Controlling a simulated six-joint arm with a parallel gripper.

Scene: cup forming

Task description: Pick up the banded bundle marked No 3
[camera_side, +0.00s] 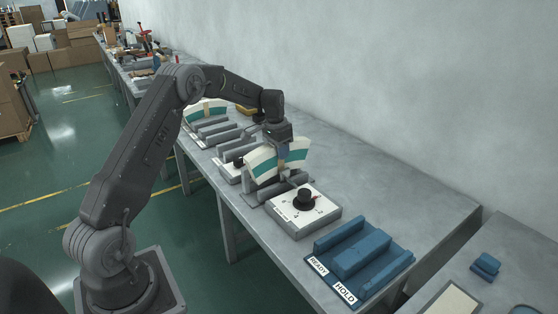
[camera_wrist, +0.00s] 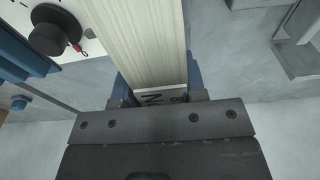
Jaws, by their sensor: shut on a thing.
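My gripper (camera_side: 283,152) is shut on a curved cream bundle (camera_side: 262,165) with a teal band, gripped near its middle. In the side view the bundle is at or just above a grey cradle (camera_side: 262,193); I cannot tell whether they touch. In the wrist view the cream bundle (camera_wrist: 150,40) stands between my blue-padded fingers (camera_wrist: 160,92). A label (camera_wrist: 162,97) on it is partly hidden by my gripper, and its number is not clear. Another cream and teal bundle (camera_side: 205,107) rests farther back on grey supports.
A white box with a black knob (camera_side: 304,200) stands just in front of the cradle. A blue cradle marked READY and HOLD (camera_side: 360,255) is at the bench's near end. The wall runs along the bench's right side. Small blue blocks (camera_side: 485,266) lie on the neighbouring table.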

